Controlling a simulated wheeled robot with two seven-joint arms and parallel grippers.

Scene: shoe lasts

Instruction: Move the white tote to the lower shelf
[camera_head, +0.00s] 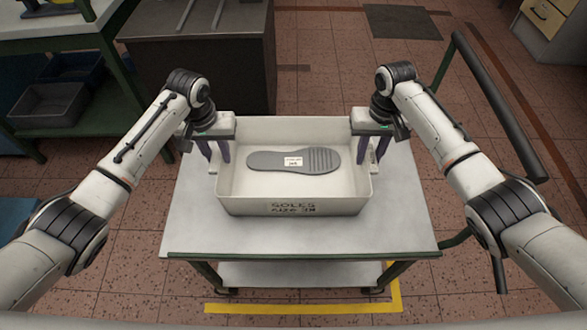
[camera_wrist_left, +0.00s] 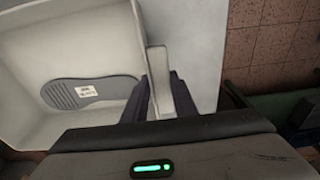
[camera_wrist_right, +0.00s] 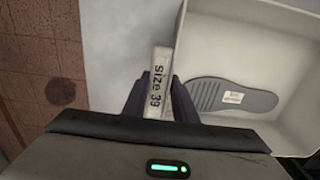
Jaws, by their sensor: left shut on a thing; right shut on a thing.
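The white tote (camera_head: 330,206) sits on the top of a cart, with "SOLES SIZE 39" on its front wall. A grey shoe sole (camera_head: 262,160) with a small white label lies inside it. My left gripper (camera_head: 216,156) is shut on the tote's left side, its fingers around a grip there; the tote also shows in the left wrist view (camera_wrist_left: 98,40). My right gripper (camera_head: 372,152) is shut on the tote's right side, on a tab marked "size 39" in the right wrist view (camera_wrist_right: 160,90). I cannot tell whether the tote's bottom touches the cart top.
The cart (camera_head: 400,225) has a pale top, a lower shelf (camera_head: 290,274) that looks bare, and a dark push handle (camera_head: 490,105) at right. Green-framed shelving with grey bins (camera_head: 48,104) stands at left, beside a dark cabinet (camera_head: 200,60). Yellow tape (camera_head: 300,308) marks the floor.

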